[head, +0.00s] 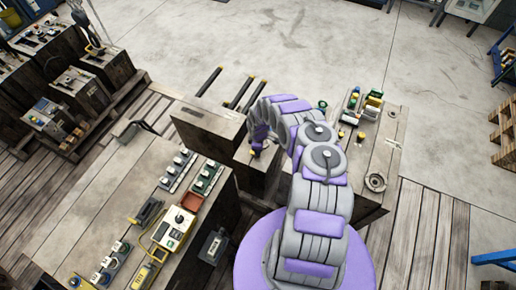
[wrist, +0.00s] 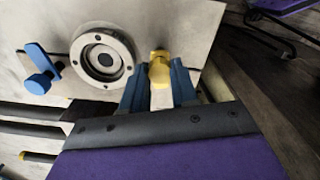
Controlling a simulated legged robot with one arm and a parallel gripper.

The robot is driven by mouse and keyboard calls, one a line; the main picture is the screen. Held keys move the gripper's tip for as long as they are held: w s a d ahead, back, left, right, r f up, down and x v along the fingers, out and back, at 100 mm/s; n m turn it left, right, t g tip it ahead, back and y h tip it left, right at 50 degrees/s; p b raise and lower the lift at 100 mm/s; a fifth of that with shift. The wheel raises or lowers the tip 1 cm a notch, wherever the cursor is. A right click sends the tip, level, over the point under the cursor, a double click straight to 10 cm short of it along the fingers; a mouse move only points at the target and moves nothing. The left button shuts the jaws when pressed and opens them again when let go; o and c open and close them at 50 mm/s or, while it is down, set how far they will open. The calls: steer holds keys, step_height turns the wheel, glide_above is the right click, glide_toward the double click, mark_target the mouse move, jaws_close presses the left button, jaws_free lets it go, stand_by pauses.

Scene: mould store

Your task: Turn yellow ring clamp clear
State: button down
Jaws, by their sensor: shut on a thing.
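In the wrist view, a yellow clamp (wrist: 159,68) sits at the right side of a round metal ring (wrist: 102,55) with a dark hole at its centre, on a pale metal plate (wrist: 195,22). My gripper (wrist: 159,82) is shut on the yellow clamp, with a blue finger on each side of it. A blue clamp (wrist: 40,70) sits left of the ring, apart from it. In the head view, my gripper (head: 257,143) is small, beside a wooden block; the clamp's exact position is hard to tell there.
Dark bars with yellow tips (head: 240,92) stick out behind the block. A bench (head: 125,190) with control boxes stands at left. Another bench (head: 385,150) with small coloured parts stands right of my arm. Open concrete floor (head: 330,45) lies beyond.

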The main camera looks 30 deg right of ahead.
steer(key=shift+d, duration=0.1)
stand_by(0.3)
steer(key=c, duration=0.9)
jaws_free()
steer(key=shift+o, duration=0.2)
step_height(320, 180, up, 17)
steer(key=p, duration=0.3)
steer(key=shift+r+p, duration=0.15)
steer(key=shift+p, duration=0.25)
steer(key=shift+w+d, duration=0.1)
